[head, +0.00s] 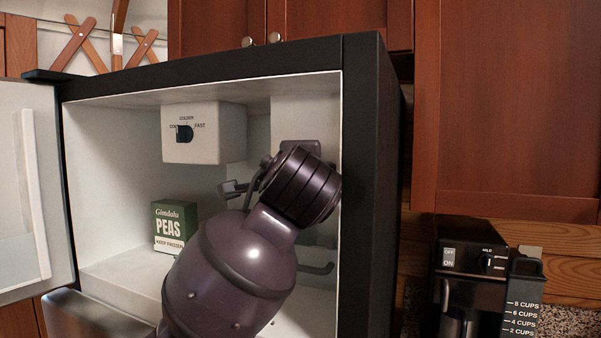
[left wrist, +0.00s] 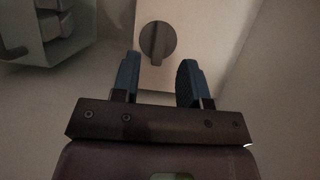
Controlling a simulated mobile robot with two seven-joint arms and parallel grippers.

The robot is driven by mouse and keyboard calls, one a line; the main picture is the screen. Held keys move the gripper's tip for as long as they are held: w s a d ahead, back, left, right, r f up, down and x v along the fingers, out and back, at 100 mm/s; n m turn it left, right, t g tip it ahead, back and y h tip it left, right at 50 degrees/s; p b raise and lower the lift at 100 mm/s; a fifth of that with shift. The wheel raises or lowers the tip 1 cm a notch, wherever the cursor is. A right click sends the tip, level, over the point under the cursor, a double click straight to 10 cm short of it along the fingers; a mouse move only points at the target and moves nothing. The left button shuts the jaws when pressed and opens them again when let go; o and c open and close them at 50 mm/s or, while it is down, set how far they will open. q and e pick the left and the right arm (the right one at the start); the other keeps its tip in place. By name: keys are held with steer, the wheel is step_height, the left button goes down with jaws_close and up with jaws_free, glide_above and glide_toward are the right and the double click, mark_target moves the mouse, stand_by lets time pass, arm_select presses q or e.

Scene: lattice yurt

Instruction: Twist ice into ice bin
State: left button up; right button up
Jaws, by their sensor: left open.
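A grey round knob (left wrist: 157,43) with a raised ridge sits on a pale panel in the left wrist view. My left gripper (left wrist: 160,63) is open, its two blue fingers apart below the knob, with nothing between them. A grey frame with pale blocks (left wrist: 48,28) shows at the upper left of that view; I cannot tell whether the blocks are ice. In the head view my left arm reaches into the open freezer (head: 110,140) and hides its fingertips and the knob. I cannot make out the ice bin for sure. My right gripper is not in view.
A dial box (head: 205,145) with a black control hangs under the freezer roof. A green box of peas (head: 175,227) stands at the left inside. The open door (head: 25,190) is at the left. A coffee maker (head: 470,275) stands outside at the right.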

arm_select(q)
steer(key=shift+s+b, duration=0.45)
steer(key=shift+s, duration=2.5)
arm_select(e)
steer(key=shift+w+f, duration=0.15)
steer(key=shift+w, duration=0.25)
